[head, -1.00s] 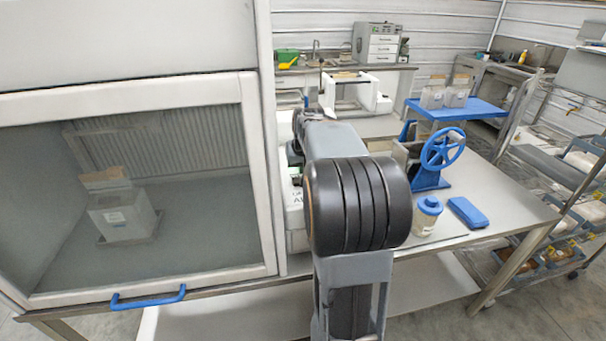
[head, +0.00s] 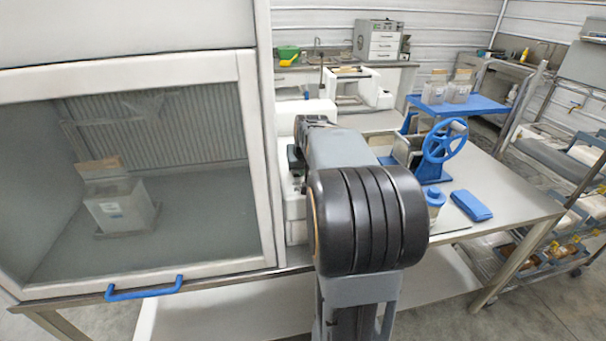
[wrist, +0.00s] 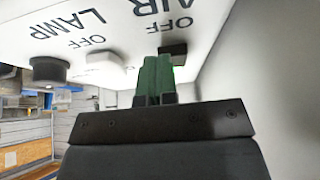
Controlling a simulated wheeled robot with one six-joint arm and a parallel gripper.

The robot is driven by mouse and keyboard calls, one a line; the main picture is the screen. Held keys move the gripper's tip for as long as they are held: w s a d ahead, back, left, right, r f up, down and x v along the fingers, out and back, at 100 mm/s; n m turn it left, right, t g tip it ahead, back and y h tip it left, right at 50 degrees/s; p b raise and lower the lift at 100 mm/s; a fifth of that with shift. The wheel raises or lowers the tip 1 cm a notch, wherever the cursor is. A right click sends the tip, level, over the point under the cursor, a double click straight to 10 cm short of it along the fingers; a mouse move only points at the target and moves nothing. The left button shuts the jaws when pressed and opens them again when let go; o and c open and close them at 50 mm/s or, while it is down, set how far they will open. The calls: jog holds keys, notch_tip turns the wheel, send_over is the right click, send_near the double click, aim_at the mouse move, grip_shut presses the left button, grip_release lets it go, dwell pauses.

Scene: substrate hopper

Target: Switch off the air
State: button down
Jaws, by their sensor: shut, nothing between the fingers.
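In the wrist view a white control panel (wrist: 130,28) appears upside down, with the printed words AIR, LAMP and OFF. A small dark switch (wrist: 172,49) with a green part sits by the AIR OFF lettering. My gripper (wrist: 157,60) has its green fingers together and empty, with the tips right by this switch; whether they touch it I cannot tell. A white switch (wrist: 108,63) and a round black knob (wrist: 47,70) sit to the left, near the LAMP lettering. In the head view my arm hides the gripper and most of the panel.
A glass-fronted cabinet (head: 262,170) with a blue handle (head: 144,288) stands close on the left, a box (head: 120,207) inside it. On the bench right of my arm are a blue handwheel (head: 445,142), a blue-lidded jar (head: 434,198) and a blue block (head: 471,205).

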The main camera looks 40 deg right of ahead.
jog(key=shift+s+f+t+b, duration=0.2)
jog(key=shift+f+t+b, duration=0.1)
jog(key=shift+f+b, duration=0.15)
jog(key=shift+r+p, duration=0.35)
jog(key=shift+p, duration=0.15)
jog(key=shift+w, duration=0.1)
jog(key=shift+w+d+r+p, duration=0.3)
jog(key=shift+w+r+p, duration=0.05)
jog(key=shift+w+p, duration=0.3)
